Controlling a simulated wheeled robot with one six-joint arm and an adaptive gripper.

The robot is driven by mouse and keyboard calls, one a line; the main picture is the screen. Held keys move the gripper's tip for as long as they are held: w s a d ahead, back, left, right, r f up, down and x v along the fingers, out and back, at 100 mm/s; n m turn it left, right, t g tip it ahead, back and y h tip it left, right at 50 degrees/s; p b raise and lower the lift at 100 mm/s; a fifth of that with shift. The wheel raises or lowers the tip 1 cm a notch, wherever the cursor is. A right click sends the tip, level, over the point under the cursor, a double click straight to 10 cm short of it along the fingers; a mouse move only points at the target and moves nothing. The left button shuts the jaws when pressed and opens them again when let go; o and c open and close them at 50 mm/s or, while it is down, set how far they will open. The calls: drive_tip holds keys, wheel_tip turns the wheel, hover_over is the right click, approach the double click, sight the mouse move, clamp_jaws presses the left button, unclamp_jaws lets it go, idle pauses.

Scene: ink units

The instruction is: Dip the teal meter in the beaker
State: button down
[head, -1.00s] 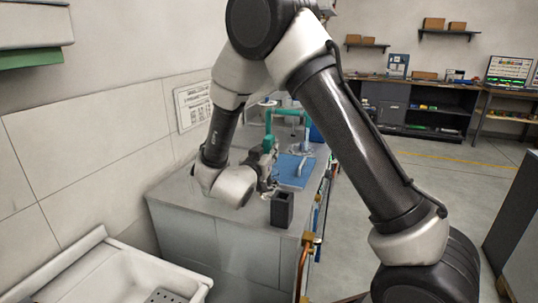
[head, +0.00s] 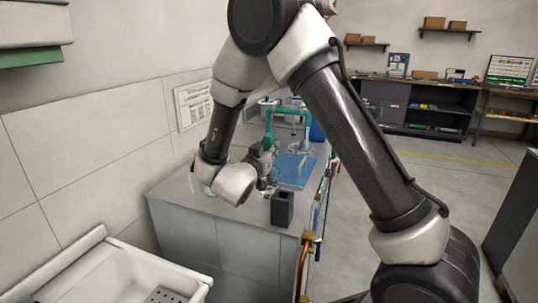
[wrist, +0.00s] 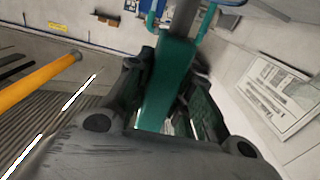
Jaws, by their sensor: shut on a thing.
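My gripper (wrist: 165,85) is shut on the teal meter (wrist: 168,80), whose flat teal body stands between the fingers in the wrist view, with a grey part at its top end. A clear glass vessel, seemingly the beaker (head: 299,147), is faint at the blue mat, beyond and to the right of my gripper. I cannot tell its exact outline.
A dark open-topped holder (head: 282,208) stands at the bench's near right corner. A teal stand (head: 268,122) rises behind my gripper, by the blue mat (head: 294,177). A white sink (head: 115,272) is at lower left. Pipes (head: 307,250) run along the bench's right side.

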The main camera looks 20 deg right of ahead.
drive_tip(key=shift+r, duration=5.65)
